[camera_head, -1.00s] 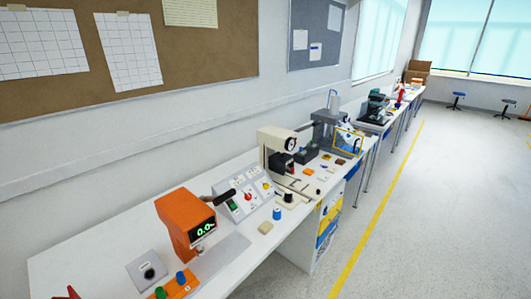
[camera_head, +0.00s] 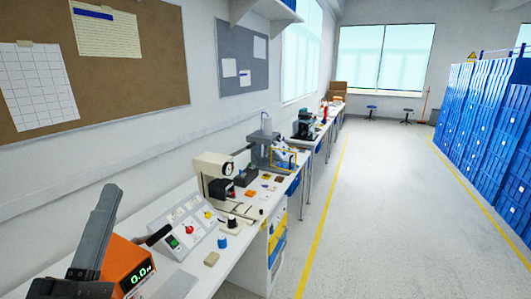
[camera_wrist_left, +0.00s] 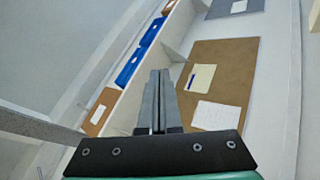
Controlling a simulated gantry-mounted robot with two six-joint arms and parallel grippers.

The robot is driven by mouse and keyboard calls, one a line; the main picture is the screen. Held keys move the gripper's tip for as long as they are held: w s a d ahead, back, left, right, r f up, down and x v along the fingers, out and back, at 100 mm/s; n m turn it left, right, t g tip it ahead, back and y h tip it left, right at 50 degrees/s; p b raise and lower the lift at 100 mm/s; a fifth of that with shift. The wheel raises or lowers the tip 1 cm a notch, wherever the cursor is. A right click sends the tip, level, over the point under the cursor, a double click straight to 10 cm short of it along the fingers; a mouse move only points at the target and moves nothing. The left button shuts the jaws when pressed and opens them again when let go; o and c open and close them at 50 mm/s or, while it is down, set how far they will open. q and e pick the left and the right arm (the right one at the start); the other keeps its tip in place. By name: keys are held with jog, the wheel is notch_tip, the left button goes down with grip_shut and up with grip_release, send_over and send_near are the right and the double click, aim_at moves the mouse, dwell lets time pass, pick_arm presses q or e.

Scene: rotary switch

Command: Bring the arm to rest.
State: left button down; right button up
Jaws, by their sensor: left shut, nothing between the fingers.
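A sloped grey control panel (camera_head: 203,237) stands on the white workbench in the head view. It carries a green button (camera_head: 174,243), a red knob (camera_head: 189,230) and a yellow knob (camera_head: 208,215). My left gripper (camera_head: 108,188) is raised at the lower left of the head view, in front of part of the orange display unit (camera_head: 128,265), and apart from the panel. In the left wrist view its fingers (camera_wrist_left: 160,75) are together and empty, with the wall and shelf behind them. My right gripper is in neither view.
A cream press with a dial (camera_head: 212,168) stands beyond the panel. A blue knob (camera_head: 222,242), a black knob (camera_head: 232,222) and a beige block (camera_head: 211,259) sit near the bench's front.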

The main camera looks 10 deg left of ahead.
pick_arm(q)
jog(key=s+d+r+m+t+h, duration=0.3)
jog(key=s+d+r+m+h, duration=0.15)
jog(key=s+r+m, duration=0.55)
notch_tip(320, 180, up, 35)
jog(key=w+m+p, duration=0.2)
jog(key=m+p, duration=0.6)
jog(key=p, duration=2.7)
jog(key=shift+w+d+r+g, duration=0.2)
jog(key=shift+w+d+g, duration=0.1)
jog(key=shift+g, duration=0.1)
jog(key=shift+s+f+h, duration=0.1)
jog(key=shift+h, duration=0.15)
